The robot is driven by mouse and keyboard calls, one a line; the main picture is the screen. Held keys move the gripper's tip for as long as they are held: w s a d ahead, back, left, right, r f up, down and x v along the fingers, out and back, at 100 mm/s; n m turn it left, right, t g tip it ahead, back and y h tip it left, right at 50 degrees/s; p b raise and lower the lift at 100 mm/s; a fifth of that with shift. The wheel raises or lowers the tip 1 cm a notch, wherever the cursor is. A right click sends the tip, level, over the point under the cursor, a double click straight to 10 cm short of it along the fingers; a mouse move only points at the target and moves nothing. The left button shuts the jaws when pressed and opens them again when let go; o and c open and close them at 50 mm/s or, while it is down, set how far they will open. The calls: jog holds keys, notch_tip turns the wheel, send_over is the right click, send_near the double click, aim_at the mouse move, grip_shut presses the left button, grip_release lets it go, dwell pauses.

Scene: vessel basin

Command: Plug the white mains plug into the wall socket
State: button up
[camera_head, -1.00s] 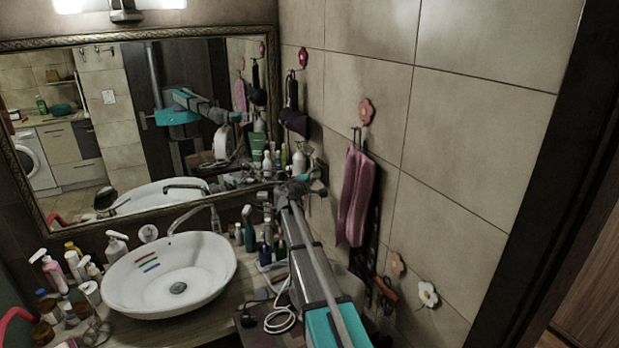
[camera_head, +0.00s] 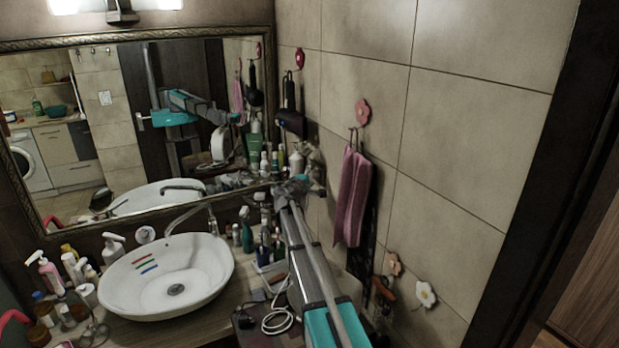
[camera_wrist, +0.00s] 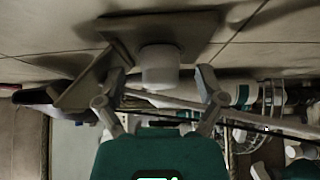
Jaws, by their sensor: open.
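In the wrist view a short white cylinder, which looks like the white mains plug (camera_wrist: 160,69), stands between my two fingertips. Its far end meets or lies very close to a grey-brown plate on the wall, likely the wall socket (camera_wrist: 190,27). I cannot tell how deep the plug sits. My gripper (camera_wrist: 161,78) is open, one finger on each side of the plug, with gaps visible. In the head view my gripper (camera_head: 292,188) is by the tiled wall, near the mirror's lower right corner. The plug and socket cannot be made out there.
A white cable (camera_head: 279,319) lies coiled on the counter below my arm. Bottles (camera_head: 247,232) crowd the counter by the wall. The white basin (camera_head: 165,275) is to the left, under the mirror (camera_head: 110,120). A pink towel (camera_head: 352,195) hangs right of my arm.

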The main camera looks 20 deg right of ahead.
jog(key=v, duration=1.2)
dwell(0.7)
